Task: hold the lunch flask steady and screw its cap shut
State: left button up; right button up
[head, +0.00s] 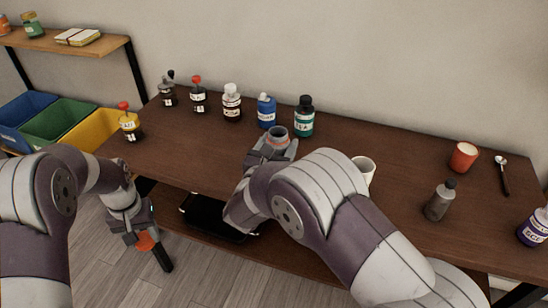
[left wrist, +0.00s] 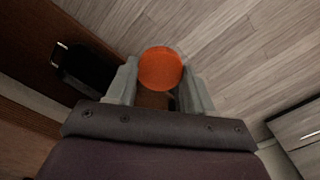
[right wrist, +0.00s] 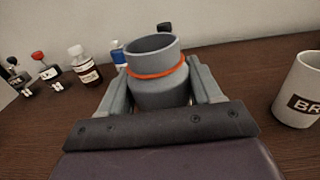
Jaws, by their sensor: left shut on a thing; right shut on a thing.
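The lunch flask (head: 278,133) is a grey cylinder with an open top and an orange ring. It stands upright on the table, and my right gripper (head: 270,150) is shut on it. The right wrist view shows the flask (right wrist: 157,90) between both fingers, its mouth uncovered. The cap (head: 146,241) is orange. My left gripper (head: 148,236) is shut on it, off the table's front edge and above the floor. The left wrist view shows the cap (left wrist: 160,69) as an orange disc between the fingers. My right arm hides part of the table.
Several bottles stand along the back, including a blue one (head: 266,110) and a teal-labelled one (head: 304,116) close behind the flask. A white mug (head: 366,168) stands right of it. A grey bottle (head: 440,201) and orange cup (head: 463,156) are further right.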

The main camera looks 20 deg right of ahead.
jog(key=shift+w+a+f, duration=0.15)
jog(key=shift+w+f, duration=0.15)
jog(key=shift+w, duration=0.2)
jog(key=shift+w+a+f, duration=0.1)
jog(key=shift+w+f, duration=0.2)
jog(key=shift+w, duration=0.2)
jog(key=shift+f, duration=1.95)
jog(key=shift+f+b, duration=0.2)
jog(key=shift+b, duration=0.2)
jog(key=o, duration=1.5)
jog(key=shift+r, duration=0.15)
